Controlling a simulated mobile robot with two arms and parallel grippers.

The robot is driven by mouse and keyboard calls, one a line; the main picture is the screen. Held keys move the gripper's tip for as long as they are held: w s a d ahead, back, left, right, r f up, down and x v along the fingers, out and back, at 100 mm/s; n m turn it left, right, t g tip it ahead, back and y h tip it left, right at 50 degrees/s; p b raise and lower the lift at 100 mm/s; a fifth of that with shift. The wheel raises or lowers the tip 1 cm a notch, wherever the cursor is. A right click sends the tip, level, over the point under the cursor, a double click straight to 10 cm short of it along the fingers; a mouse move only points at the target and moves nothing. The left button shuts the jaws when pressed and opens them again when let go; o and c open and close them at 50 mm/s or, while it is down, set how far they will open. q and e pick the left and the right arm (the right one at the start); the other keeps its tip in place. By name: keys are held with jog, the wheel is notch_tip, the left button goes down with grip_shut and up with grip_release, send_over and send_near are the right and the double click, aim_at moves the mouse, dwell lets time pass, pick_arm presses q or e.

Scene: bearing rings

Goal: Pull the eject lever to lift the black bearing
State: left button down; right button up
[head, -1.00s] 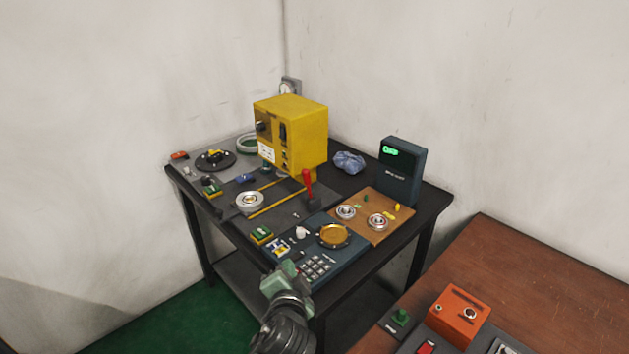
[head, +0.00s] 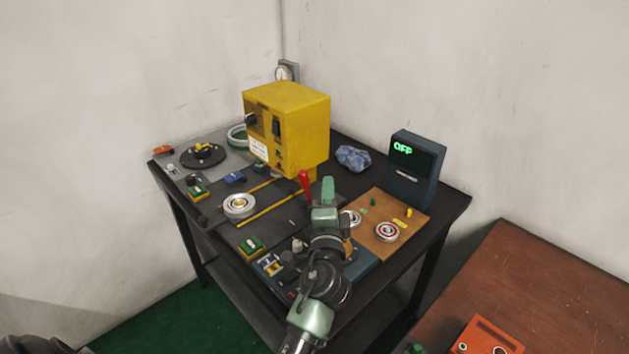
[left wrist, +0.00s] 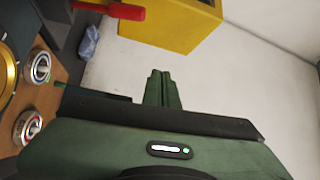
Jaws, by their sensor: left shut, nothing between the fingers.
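The lever with a red handle (head: 305,184) stands upright in front of the yellow press on the black table. Its red handle (left wrist: 112,10) also shows at the top of the left wrist view. My left gripper (head: 328,187) is shut and empty, just right of the lever in the head view and apart from it in the picture. Its closed green fingers (left wrist: 162,88) show in the left wrist view. A silver ring (head: 239,204) lies on the track left of the lever. I cannot tell which part is the black bearing. My right gripper is not in view.
The yellow press (head: 288,125) stands behind the lever. A screen box reading OFF (head: 416,165) is at the right. A brown board (head: 408,219) holds two rings. A crumpled blue cloth (head: 353,158) lies behind. My arm covers the gold dish in the head view.

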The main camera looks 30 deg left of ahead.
aim_at(302, 184)
pick_arm(q)
notch_tip(302, 184, down, 6)
jog(key=b, duration=0.5)
jog(key=x, duration=1.1)
jog(key=s+a, duration=0.1)
jog(key=s+a+f+p, duration=0.1)
jog(key=s, duration=0.1)
jog(key=shift+a+f, duration=0.15)
jog(key=shift+a, duration=0.2)
jog(key=shift+s, duration=0.1)
jog(key=s, duration=0.1)
jog(key=s+a+f+b, duration=0.1)
jog(key=s+f, duration=0.1)
jog(key=s, duration=0.1)
jog(key=shift+a, duration=0.2)
